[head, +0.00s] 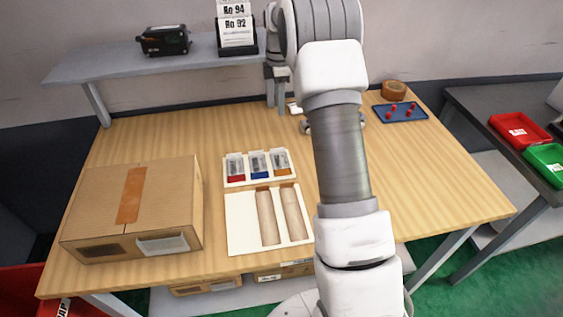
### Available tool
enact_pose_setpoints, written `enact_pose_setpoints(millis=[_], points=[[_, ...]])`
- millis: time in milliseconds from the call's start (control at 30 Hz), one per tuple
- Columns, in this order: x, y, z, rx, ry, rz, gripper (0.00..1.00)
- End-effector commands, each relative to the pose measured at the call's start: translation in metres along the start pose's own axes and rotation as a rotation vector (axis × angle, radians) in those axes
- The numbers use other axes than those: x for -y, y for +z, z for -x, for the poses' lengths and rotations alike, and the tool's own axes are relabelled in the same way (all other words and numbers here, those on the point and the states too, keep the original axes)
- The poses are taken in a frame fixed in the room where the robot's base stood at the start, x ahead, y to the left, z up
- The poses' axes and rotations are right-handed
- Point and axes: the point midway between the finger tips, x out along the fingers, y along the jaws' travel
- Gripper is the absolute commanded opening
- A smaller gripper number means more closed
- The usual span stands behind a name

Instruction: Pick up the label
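Several pieces could be the label, and I cannot tell which one is meant. A stand on the shelf holds white cards (236,25) printed "Ro 94" and "Ro 92". A white label (163,244) is on the front of the cardboard box (135,205). A small white piece (294,107) lies at the back of the table, too small to make out. My arm rises through the middle of the head view and bends at the top edge. My gripper cannot be made out; the arm hides part of the table behind it.
A black device (164,40) sits on the grey shelf (110,64). A white tray (240,222) with two brown slots and a small three-bin holder (257,152) lie mid-table. A blue tray (400,112) and tape roll (393,90) are back right. The right tabletop (440,185) is clear.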

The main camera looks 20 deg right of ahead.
Motion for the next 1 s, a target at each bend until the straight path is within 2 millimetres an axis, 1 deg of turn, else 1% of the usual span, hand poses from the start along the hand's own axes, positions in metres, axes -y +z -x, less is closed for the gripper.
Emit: enact_pose_setpoints(millis=[33, 100, 300, 400, 500, 767, 1000], points=[[0.001, 0.0, -0.013, 0.001, -0.004, 0.0, 0.39], [0.001, -0.001, -0.029, 0.0, -0.005, -0.001, 0.39], [0.002, -0.001, -0.072, 0.001, -0.004, -0.002, 0.39], [0.001, -0.001, -0.089, 0.0, -0.003, -0.002, 0.39], [0.001, -0.001, -0.1, 0.0, -0.002, -0.002, 0.39], [0.003, -0.003, -0.114, 0.0, -0.002, -0.002, 0.39], [0.006, -0.008, -0.149, 0.0, -0.003, -0.003, 0.39]])
